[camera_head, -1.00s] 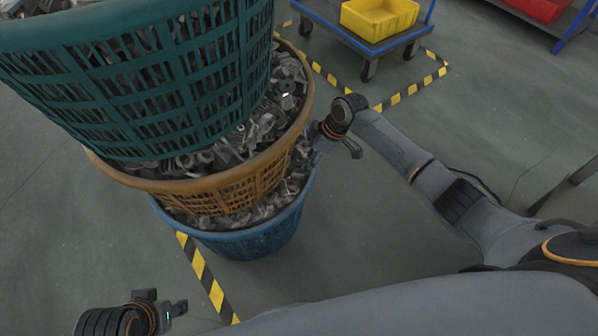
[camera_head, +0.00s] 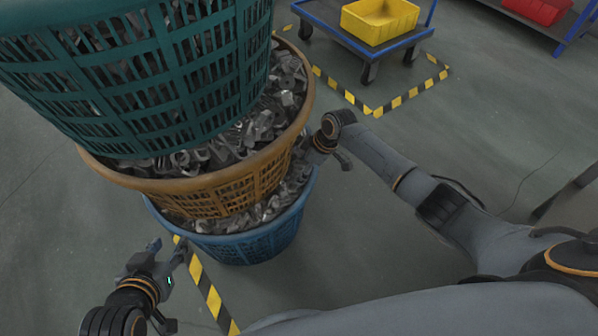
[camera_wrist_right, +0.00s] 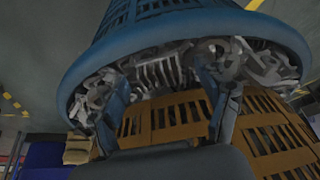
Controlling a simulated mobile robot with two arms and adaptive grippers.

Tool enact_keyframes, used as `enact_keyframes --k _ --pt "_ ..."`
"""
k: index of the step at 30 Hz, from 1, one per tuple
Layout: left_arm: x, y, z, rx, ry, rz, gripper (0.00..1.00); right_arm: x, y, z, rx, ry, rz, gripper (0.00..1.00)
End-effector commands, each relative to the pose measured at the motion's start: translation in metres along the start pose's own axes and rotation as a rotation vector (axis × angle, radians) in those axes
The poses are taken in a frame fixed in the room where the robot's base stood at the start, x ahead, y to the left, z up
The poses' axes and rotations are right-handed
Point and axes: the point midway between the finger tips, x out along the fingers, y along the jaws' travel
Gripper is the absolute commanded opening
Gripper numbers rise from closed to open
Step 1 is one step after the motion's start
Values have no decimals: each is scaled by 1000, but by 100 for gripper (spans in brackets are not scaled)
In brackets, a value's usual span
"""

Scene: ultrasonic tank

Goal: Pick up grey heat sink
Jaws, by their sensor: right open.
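A grey finned part that looks like the heat sink (camera_wrist_right: 158,72) lies among metal scrap in the blue basket (camera_wrist_right: 80,72), seen upside down in the right wrist view. My right gripper (camera_wrist_right: 160,86) is open, with one finger to each side of the finned part. I cannot tell whether the fingers touch it. In the head view, my right gripper is at the right side of the basket stack, its fingertips largely hidden, and the heat sink cannot be made out. My left gripper (camera_head: 167,246) is open and empty, in front of the blue basket (camera_head: 245,246).
An orange basket (camera_head: 180,185) of scrap sits on the blue one, with a green basket (camera_head: 150,80) on top, leaving little room above the blue basket's contents. A blue cart (camera_head: 375,48) with a yellow bin (camera_head: 378,18) stands at the back.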

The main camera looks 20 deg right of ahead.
Motion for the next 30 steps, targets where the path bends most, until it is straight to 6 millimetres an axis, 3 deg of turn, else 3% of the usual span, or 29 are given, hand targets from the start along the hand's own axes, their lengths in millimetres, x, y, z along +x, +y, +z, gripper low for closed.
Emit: enact_keyframes --k 7,16,30 --pt "0 0 -2 0 9 1 40 0 0 0 0 0 0 76" --pt "0 0 -2 0 8 0 40 0 0 0 0 0 0 17" --pt "-3 -1 6 -1 -38 -1 40 -5 0 -3 0 1 1 17"
